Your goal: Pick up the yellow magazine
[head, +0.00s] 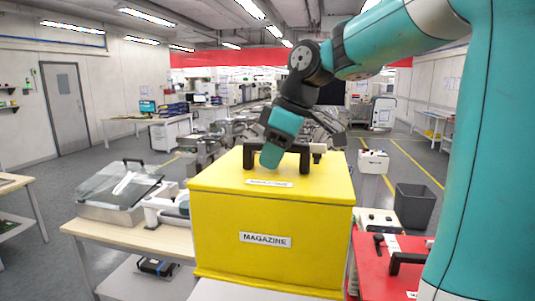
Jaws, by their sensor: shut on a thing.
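The yellow magazine (273,223) is a large box in the middle of the head view, with a "MAGAZINE" label on its front and a black handle (249,158) on top. My gripper (277,152) is at the handle from above and is shut on it. The teal gripper body hides the middle of the handle. The box looks upright and level. I cannot tell whether its bottom rests on the pale surface (240,291) below it.
A red box (375,283) with a black handle is close at the lower right. A wooden-topped table (120,235) with a clear-lidded case (122,190) stands at the left. A dark bin (416,204) is on the floor at the right. Grey floor is free at the left.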

